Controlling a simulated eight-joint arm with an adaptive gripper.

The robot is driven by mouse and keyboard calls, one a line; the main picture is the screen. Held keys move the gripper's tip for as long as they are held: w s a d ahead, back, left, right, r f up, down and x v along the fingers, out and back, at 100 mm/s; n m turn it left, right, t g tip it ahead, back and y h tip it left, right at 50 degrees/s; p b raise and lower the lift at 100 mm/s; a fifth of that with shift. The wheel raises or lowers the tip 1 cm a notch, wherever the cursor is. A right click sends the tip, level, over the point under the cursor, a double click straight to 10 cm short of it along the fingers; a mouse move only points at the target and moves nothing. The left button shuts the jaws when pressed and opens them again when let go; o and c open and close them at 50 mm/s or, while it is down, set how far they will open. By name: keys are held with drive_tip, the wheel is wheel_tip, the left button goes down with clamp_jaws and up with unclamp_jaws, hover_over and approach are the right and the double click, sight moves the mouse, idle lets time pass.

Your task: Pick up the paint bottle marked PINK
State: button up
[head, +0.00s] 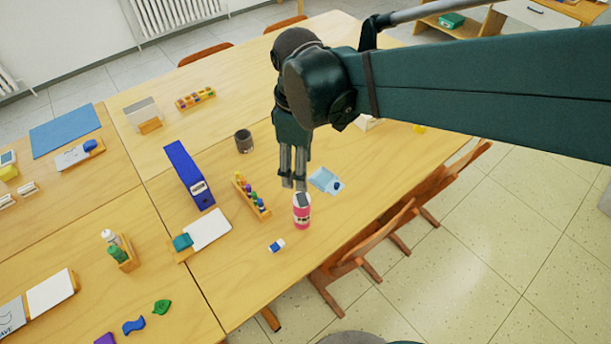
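The pink paint bottle (302,218) stands upright on the wooden table near its front edge. I cannot tell exactly how high the fingertips are above the table.
A wooden rack of small coloured bottles (251,197) stands left of the bottle. A light blue piece (322,179) lies to the right, and a small blue-and-white block (276,246) lies in front. A blue binder (188,173) and dark cup (244,141) stand farther left. Chairs (366,243) line the right edge.

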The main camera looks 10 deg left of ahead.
sight(301, 208)
wheel_tip(301, 208, down, 17)
drive_tip(key=shift+f, duration=0.15)
drive_tip(key=shift+f, duration=0.15)
idle(0.4)
drive_tip(key=shift+f+b, duration=0.35)
drive_tip(key=shift+f, duration=0.8)
drive_tip(key=shift+w+f+b, duration=0.1)
drive_tip(key=shift+f+b, duration=0.85)
drive_tip(key=shift+f, duration=1.65)
